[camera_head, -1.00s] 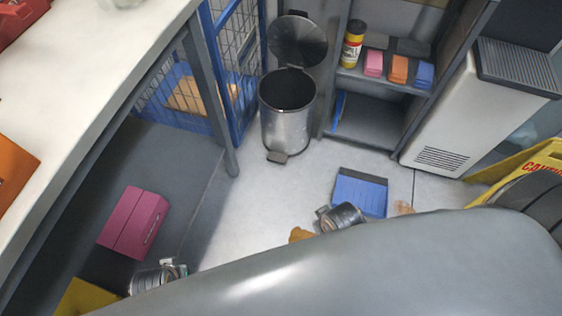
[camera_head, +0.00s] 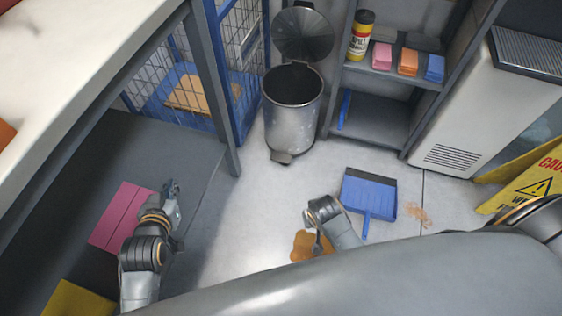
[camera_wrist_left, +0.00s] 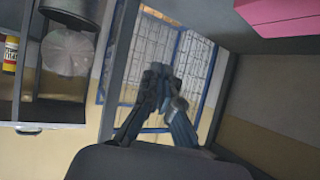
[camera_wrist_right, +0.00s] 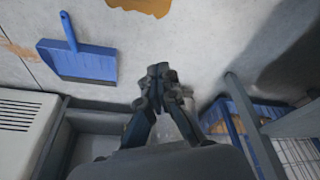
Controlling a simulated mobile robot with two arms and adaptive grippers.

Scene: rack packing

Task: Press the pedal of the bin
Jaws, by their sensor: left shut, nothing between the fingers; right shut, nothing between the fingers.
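The metal bin (camera_head: 292,112) stands on the floor at the back, its round lid (camera_head: 303,33) raised and its inside dark. Its pedal (camera_head: 281,157) juts out at the front base. My left gripper (camera_head: 172,192) is shut and empty over the grey lower shelf, left of the bin and apart from it. The left wrist view shows its closed fingers (camera_wrist_left: 163,80), with the bin (camera_wrist_left: 70,10) and lid at upper left. My right gripper is shut and empty in the right wrist view (camera_wrist_right: 162,78); in the head view, the right arm is in front of the bin, apart from the pedal.
A blue dustpan (camera_head: 368,193) and an orange-brown spill (camera_head: 303,246) lie on the floor. A blue wire cage (camera_head: 228,75) is left of the bin, a shelf unit (camera_head: 372,122) right of it. A yellow caution sign (camera_head: 530,183) stands at right. Floor before the pedal is clear.

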